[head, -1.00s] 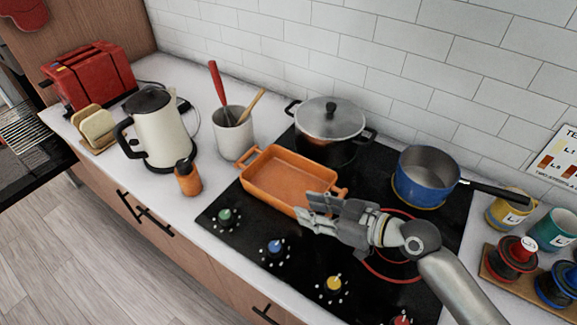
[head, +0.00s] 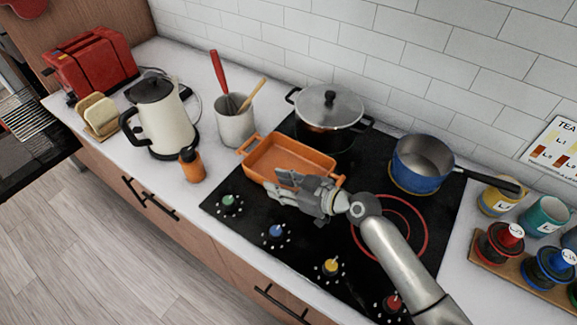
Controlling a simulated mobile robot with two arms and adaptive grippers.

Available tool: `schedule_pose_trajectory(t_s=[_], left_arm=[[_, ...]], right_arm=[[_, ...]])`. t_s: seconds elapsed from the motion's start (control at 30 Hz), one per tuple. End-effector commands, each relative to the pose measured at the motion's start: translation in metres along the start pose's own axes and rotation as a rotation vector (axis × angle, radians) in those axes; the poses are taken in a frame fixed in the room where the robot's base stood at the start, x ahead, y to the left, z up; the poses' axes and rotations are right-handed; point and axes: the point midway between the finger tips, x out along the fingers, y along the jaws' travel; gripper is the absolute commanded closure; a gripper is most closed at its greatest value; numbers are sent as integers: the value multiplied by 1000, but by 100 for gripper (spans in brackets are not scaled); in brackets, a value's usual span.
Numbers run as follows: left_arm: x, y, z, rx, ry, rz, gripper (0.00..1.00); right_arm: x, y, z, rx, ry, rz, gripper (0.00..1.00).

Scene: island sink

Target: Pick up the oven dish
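The orange oven dish (head: 290,152) lies on the black cooktop, behind the front knobs. It looks empty, and one handle sticks out at its far left corner. My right gripper (head: 281,184) is over the dish's near right side and hides part of its front wall and rim. Its fingers appear spread apart. I cannot tell whether they touch the dish. My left gripper is not in view.
A lidded pot (head: 328,118) stands behind the dish, and a blue saucepan (head: 420,163) stands to its right. A utensil crock (head: 234,122), an orange bottle (head: 191,165) and a kettle (head: 160,118) stand to the left. Knobs (head: 276,233) line the cooktop's front.

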Motion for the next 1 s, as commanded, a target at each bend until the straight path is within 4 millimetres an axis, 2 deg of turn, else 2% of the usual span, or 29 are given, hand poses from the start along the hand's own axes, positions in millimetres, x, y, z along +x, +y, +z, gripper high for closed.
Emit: schedule_pose_trajectory(t_s=[0.13,0.37,0.6,0.63,1.0], left_arm=[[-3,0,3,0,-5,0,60],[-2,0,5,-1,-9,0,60],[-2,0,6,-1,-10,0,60],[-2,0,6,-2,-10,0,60],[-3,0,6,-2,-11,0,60]], right_arm=[[8,0,0,0,-1,0,68],[8,0,1,0,-1,0,68],[8,0,1,0,-1,0,99],[8,0,1,0,-1,0,100],[8,1,-3,-1,5,2,100]])
